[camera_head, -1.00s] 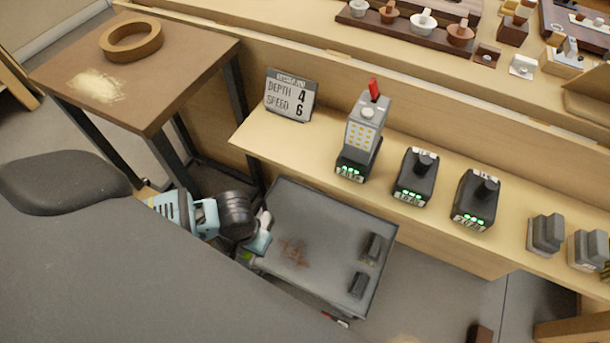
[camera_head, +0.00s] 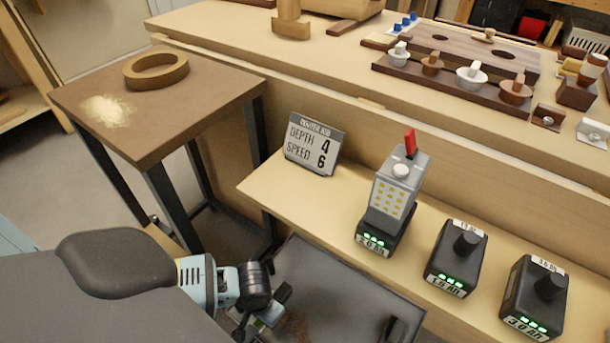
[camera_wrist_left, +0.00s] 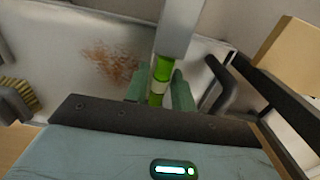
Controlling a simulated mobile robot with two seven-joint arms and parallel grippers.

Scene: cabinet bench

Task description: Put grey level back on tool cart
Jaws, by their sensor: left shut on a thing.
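The grey level, a grey bar with a bright green vial section, shows in the left wrist view (camera_wrist_left: 178,32). My left gripper (camera_wrist_left: 161,92) is shut on it at the green section. In the head view my left gripper (camera_head: 262,313) is low in the picture, at the left side of the tool cart; the level is hard to make out there. The tool cart (camera_head: 335,287) has a dark grey top with a rusty stain, and its lower part is cut off by the picture edge. Its stained top also shows in the left wrist view (camera_wrist_left: 65,50). My right gripper is out of view.
A brown side table (camera_head: 190,115) with a wooden ring (camera_head: 156,70) stands at the left. A bench shelf beside the cart bears a sign (camera_head: 312,145), a grey device with a red top (camera_head: 398,185) and batteries (camera_head: 456,258). A dark handle (camera_head: 397,330) stands on the cart.

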